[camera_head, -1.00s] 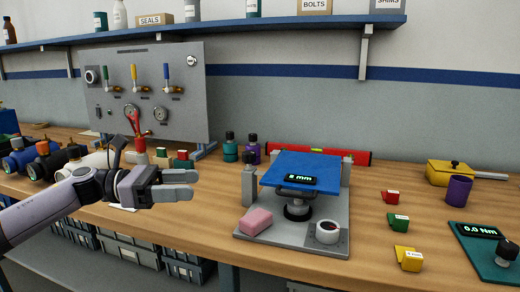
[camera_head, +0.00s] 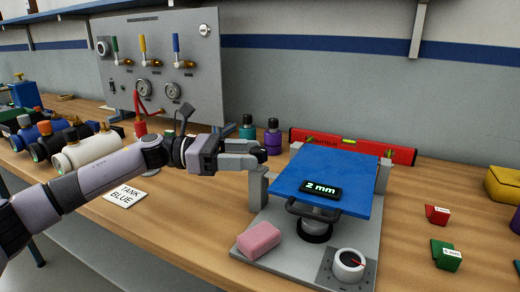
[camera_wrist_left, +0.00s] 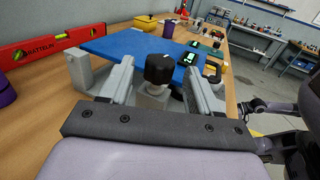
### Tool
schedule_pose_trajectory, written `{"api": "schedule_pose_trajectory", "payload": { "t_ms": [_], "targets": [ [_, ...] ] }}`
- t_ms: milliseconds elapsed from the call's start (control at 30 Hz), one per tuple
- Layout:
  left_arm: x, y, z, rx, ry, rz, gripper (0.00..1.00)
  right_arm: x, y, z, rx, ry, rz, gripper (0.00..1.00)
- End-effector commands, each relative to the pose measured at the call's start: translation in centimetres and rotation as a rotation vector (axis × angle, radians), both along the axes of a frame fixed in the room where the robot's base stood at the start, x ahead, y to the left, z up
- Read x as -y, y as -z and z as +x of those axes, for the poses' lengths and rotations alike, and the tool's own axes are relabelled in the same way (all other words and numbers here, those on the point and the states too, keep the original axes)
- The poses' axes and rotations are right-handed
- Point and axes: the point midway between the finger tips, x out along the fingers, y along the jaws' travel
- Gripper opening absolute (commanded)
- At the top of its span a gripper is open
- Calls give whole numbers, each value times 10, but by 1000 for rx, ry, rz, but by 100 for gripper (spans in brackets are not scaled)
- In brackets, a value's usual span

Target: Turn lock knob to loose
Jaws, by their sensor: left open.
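A black round knob (camera_wrist_left: 160,68) with a white mark on top sits on a grey post (camera_head: 258,186) at the left side of the blue-topped stand (camera_head: 322,178). My left gripper (camera_head: 246,153) is open beside the top of this post. In the left wrist view its two fingers (camera_wrist_left: 158,86) point forward on either side of the knob, with gaps showing. In the head view the fingers hide most of the knob. The display (camera_head: 320,189) on the blue top reads 2 mm.
A pink block (camera_head: 259,240) lies on the stand's base. A red level (camera_head: 355,147) lies behind, with purple (camera_head: 273,138) and teal (camera_head: 247,130) bottles left of it. Red (camera_head: 437,214) and green (camera_head: 446,255) blocks are at right. Dark arm parts (camera_wrist_left: 283,106) show at right in the wrist view.

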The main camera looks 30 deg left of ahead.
Motion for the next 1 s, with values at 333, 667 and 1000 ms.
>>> {"api": "schedule_pose_trajectory", "payload": {
  "t_ms": [333,667,1000],
  "targets": [
    [26,0,12,1,0,2,62,4,-6,0,3,3,-8,43],
    [26,0,12,0,0,1,20,4,-6,1,6,3,-10,43],
    [27,1,11,-1,-23,1,12,4,-6,1,6,1,-11,43]
  ]
}}
